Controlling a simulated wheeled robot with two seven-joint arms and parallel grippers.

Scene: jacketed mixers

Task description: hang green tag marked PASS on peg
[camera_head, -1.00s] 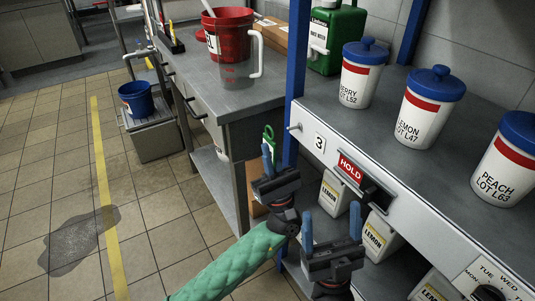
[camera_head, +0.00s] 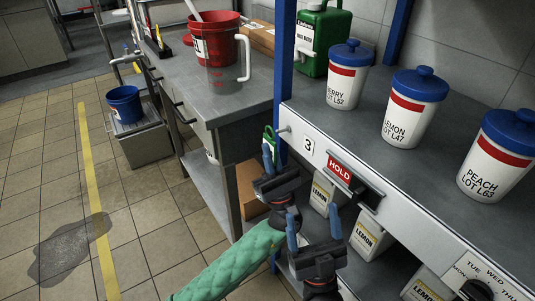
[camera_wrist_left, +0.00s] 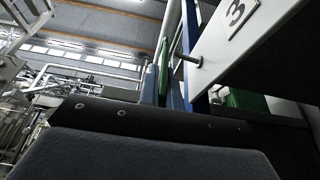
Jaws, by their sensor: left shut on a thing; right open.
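A green tag (camera_head: 268,138) is upright in my left gripper (camera_head: 271,158), which is shut on it. Its top stands above the blue fingertips, and no lettering on it is readable. In the left wrist view the tag (camera_wrist_left: 164,68) shows edge-on between the blue fingers. The peg (camera_head: 284,129) sticks out from the left end of the shelf's front edge, just right of the tag and apart from it in the picture. The peg also shows in the left wrist view (camera_wrist_left: 188,61), right of the fingers. My right gripper (camera_head: 314,228) is open and empty, below the shelf edge.
The shelf edge bears a 3 plate (camera_head: 308,145), a red HOLD sign (camera_head: 340,169) and a dial (camera_head: 476,291). Lidded tubs, including the lemon tub (camera_head: 413,108), stand above it. LEMON containers (camera_head: 366,238) stand below. A blue post (camera_head: 285,55) rises behind the peg.

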